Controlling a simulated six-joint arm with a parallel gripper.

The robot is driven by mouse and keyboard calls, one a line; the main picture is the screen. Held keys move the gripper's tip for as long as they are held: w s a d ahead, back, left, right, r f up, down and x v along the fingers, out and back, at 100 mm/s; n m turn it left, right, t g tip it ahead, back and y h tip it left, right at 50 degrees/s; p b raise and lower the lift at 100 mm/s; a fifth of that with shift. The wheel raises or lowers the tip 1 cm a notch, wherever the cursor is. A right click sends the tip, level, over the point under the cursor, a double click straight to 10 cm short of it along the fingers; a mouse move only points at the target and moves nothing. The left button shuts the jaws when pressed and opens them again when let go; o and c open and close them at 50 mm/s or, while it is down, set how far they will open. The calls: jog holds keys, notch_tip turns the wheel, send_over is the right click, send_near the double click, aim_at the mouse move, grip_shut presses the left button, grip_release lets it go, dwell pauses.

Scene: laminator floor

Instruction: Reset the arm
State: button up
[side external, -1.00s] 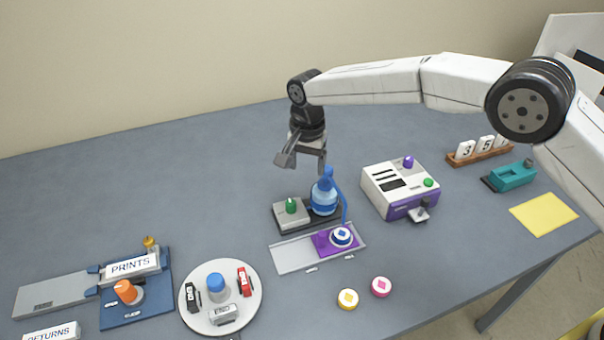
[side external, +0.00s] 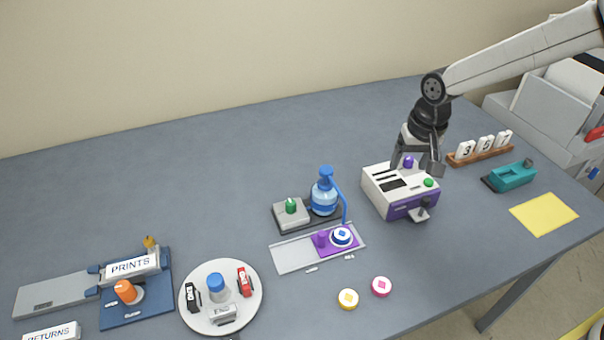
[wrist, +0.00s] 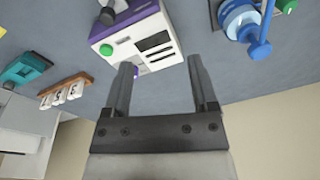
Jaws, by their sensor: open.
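My gripper (side external: 417,170) is open, its fingers pointing down over the back of the white and purple machine (side external: 385,190). In the side view the purple knob on top of that machine shows between the fingers. In the wrist view my gripper (wrist: 163,85) has its fingers spread with nothing held between them, and the machine (wrist: 128,45) lies beyond the left finger, which hides part of its top. I cannot tell whether a finger touches the machine.
A blue pump bottle (side external: 324,195) stands left of the machine. A wooden number rack (side external: 480,152), a teal device (side external: 512,176) and a yellow sheet (side external: 544,214) lie to the right. A white round plate (side external: 205,322) holds small items. The back left table is clear.

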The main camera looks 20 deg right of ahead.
jog(key=s+d+n, duration=0.1)
jog(key=s+d, duration=0.3)
jog(key=s, duration=0.4)
jog(key=s+d+f+n+t, duration=0.1)
jog(key=s+d, duration=0.3)
jog(key=s, duration=0.4)
jog(key=shift+s+d+f+n, duration=0.25)
jog(key=shift+s+n, duration=0.1)
jog(key=shift+n, duration=0.35)
